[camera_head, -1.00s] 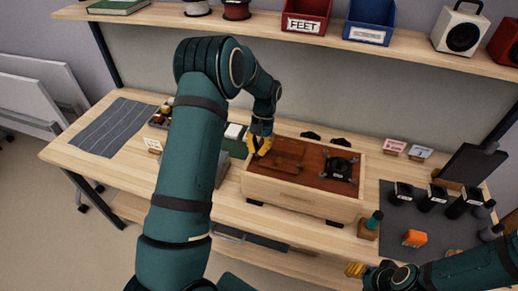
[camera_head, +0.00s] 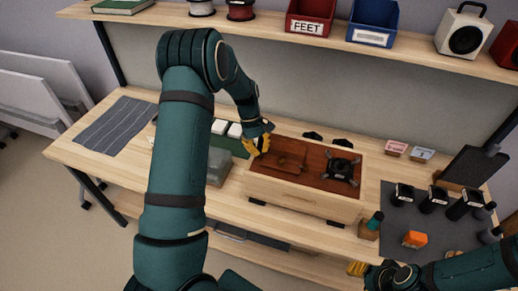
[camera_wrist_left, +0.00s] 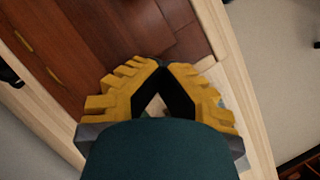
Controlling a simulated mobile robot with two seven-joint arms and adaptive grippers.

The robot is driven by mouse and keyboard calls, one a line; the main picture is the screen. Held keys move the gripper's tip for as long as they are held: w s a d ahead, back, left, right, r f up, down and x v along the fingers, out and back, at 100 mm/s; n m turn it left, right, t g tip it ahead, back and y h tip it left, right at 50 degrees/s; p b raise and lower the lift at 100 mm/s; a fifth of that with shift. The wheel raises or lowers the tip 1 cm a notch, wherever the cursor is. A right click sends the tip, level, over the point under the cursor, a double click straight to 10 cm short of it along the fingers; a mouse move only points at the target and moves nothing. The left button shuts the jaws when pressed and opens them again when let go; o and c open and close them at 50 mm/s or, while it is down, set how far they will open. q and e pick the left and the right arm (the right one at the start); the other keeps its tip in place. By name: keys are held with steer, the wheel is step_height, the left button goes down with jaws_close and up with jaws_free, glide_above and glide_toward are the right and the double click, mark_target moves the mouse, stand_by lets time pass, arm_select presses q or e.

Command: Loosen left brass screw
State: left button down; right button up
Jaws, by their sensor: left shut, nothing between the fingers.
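A pale wooden box (camera_head: 300,201) with a reddish-brown top panel (camera_head: 312,157) stands on the workbench. A black part with several legs (camera_head: 341,170) sits on the panel's right side. My left gripper (camera_head: 257,146) is at the box's left end. In the left wrist view its yellow fingers (camera_wrist_left: 161,66) meet at the tips with nothing between them, near the panel's edge and the pale rim. Two thin brass-coloured strips (camera_wrist_left: 23,41) show on the panel there. I cannot make out the left brass screw. My right gripper (camera_head: 357,268) is low at the right, its fingertips unclear.
A dark mat (camera_head: 416,223) with several black containers and an orange block (camera_head: 415,239) lies right of the box. White blocks (camera_head: 234,130) stand left of it. A grey striped cloth (camera_head: 117,126) lies at far left. A shelf (camera_head: 270,27) with bins runs above.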

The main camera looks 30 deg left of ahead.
arm_select(q)
steer(key=shift+s+d+f+n+t, duration=0.15)
steer(key=shift+n+t, duration=0.1)
steer(key=shift+n, duration=0.55)
steer(key=shift+s+n+t, duration=0.15)
steer(key=shift+n+t, duration=0.1)
steer(key=shift+n, duration=0.55)
steer(key=shift+h, duration=0.3)
steer(key=c, duration=0.9)
jaws_free()
steer(key=shift+d, duration=0.1)
steer(key=shift+c, duration=0.2)
steer(key=shift+w, duration=0.15)
steer(key=shift+a+r, duration=0.2)
steer(key=shift+a+r, duration=0.1)
steer(key=shift+r, duration=0.15)
steer(key=s+v, duration=0.1)
steer(key=v, duration=1)
steer(key=shift+w+r, duration=0.15)
steer(key=shift+w, duration=0.2)
